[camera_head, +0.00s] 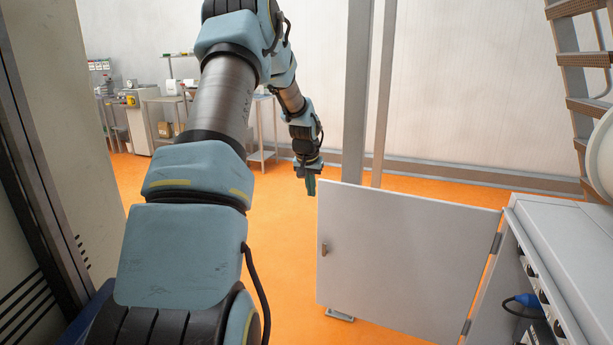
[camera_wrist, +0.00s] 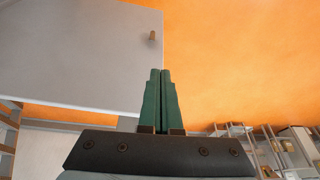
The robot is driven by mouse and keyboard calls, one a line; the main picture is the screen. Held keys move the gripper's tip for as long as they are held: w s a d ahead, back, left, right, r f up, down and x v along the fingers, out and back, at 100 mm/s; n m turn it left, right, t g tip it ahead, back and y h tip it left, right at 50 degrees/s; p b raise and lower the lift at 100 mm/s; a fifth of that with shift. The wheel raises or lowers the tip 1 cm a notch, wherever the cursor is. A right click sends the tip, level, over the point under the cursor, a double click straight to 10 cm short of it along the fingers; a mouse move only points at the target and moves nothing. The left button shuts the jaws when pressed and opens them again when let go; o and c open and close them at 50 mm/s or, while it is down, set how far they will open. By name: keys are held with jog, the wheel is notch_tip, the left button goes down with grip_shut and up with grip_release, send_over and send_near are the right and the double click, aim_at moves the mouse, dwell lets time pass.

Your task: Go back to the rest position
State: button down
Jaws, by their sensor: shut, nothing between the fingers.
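My gripper (camera_head: 310,186) hangs at the end of my arm, pointing down, just left of the upper left corner of an open cabinet door (camera_head: 405,255). In the wrist view my gripper (camera_wrist: 160,72) shows two green fingers side by side, shut with nothing between them. The grey door (camera_wrist: 85,50) fills the upper left of the wrist view. Its small brown handle (camera_head: 325,249) is apart from the fingers and also shows in the wrist view (camera_wrist: 152,36).
A white cabinet (camera_head: 555,240) with a blue plug (camera_head: 522,301) stands at the right. A grey post (camera_head: 356,100) rises behind the door. Shelves and benches (camera_head: 165,105) stand at the back left. Orange floor (camera_head: 285,250) is clear between my arm and the door.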

jog(key=s+a+r+n, duration=0.1)
jog(key=s+a+r, duration=0.1)
jog(key=s, duration=0.9)
jog(key=s+a+r+g+p, duration=0.1)
jog(key=s+a+r, duration=0.2)
jog(key=s, duration=0.9)
jog(key=s+a+r+n+g+p, duration=0.1)
jog(key=s+a+r, duration=0.2)
jog(key=s, duration=0.8)
jog(key=shift+s+a+n+y, duration=0.3)
jog(key=shift+s+a+y, duration=0.1)
jog(key=shift+a, duration=0.45)
